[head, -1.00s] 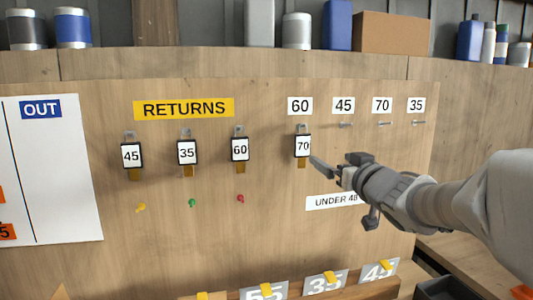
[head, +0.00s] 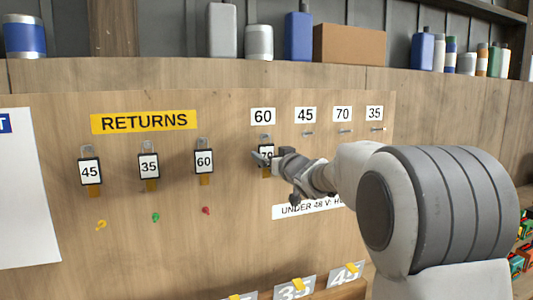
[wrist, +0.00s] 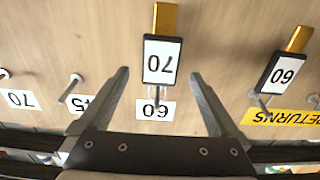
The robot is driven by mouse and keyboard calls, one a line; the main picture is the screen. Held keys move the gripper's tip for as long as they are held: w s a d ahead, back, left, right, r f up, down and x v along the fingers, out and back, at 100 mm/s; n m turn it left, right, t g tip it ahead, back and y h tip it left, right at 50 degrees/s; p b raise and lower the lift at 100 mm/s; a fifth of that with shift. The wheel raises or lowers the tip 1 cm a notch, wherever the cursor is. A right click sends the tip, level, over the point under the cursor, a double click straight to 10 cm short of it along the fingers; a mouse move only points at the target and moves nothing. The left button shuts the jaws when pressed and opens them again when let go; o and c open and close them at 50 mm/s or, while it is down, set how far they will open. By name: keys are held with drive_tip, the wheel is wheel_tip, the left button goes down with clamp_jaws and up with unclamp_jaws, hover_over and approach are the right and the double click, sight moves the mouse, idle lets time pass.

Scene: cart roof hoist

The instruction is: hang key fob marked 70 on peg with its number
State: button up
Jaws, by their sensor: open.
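The key fob marked 70 (wrist: 162,62) is black-framed with a white face and a brass tag. It hangs on the peg below the 60 label (head: 263,116), partly hidden by my gripper in the head view. The wrist view shows it upside down. My gripper (wrist: 160,72) is open and empty, one finger on each side of the fob in that picture. Whether the fingers touch it I cannot tell. The peg (head: 345,131) below the 70 label (head: 342,114) is bare, two places to the right.
Fobs 45 (head: 90,171), 35 (head: 149,167) and 60 (head: 204,161) hang under the RETURNS sign (head: 145,121). The pegs below labels 45 (head: 305,115) and 35 (head: 374,113) are bare. A cardboard box (head: 350,43) and bottles stand on the shelf above.

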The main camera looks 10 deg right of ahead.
drive_tip(key=shift+w+a, duration=0.15)
drive_tip(key=shift+w, duration=0.7)
clamp_jaws()
drive_tip(key=shift+r, duration=0.15)
drive_tip(key=shift+r+p, duration=0.25)
drive_tip(key=shift+p, duration=0.25)
drive_tip(key=shift+s, duration=0.1)
drive_tip(key=s, duration=0.3)
drive_tip(key=s+d+r, duration=0.1)
drive_tip(key=shift+s+r, duration=0.1)
drive_tip(key=shift+s, duration=0.15)
idle(0.7)
